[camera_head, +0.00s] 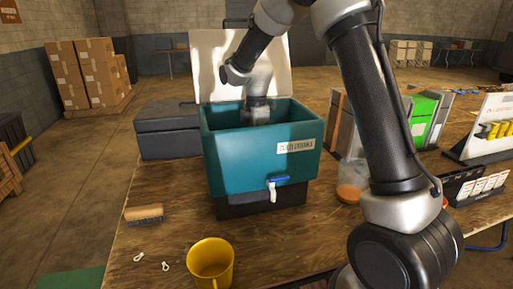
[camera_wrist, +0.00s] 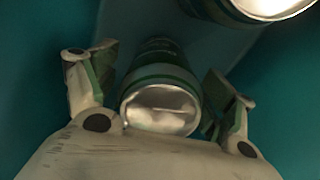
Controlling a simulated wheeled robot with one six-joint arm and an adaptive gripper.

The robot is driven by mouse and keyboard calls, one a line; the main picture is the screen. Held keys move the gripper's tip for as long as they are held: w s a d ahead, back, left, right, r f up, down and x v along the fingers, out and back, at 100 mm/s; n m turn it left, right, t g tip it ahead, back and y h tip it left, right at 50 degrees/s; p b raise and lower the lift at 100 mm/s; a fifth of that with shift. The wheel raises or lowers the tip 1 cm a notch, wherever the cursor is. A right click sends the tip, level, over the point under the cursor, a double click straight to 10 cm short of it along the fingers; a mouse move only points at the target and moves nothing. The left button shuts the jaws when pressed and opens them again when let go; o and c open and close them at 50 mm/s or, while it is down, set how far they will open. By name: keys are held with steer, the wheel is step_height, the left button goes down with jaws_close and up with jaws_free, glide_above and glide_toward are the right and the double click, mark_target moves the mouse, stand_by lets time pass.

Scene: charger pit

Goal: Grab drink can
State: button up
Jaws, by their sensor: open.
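A teal cooler (camera_head: 238,165) stands on the wooden table with its white lid (camera_head: 210,75) raised behind it. My arm reaches down into it from above; in the head view the fingertips are hidden behind its front wall. In the wrist view my gripper (camera_wrist: 160,90) is open, with one finger on each side of a green drink can (camera_wrist: 160,78). The can's silvery end faces the camera, between the fingers; I cannot tell whether they touch it. A second can (camera_wrist: 235,10) shows at the top right of the wrist view, partly cut off.
The cooler's teal walls (camera_wrist: 290,100) surround my gripper closely. On the table are a yellow mug (camera_head: 211,262), a brush (camera_head: 144,214), a dark box (camera_head: 167,130) and a green-sided holder (camera_head: 424,118).

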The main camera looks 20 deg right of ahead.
steer(key=c, duration=1.3)
steer(key=shift+c, duration=0.3)
steer(key=shift+r, duration=0.15)
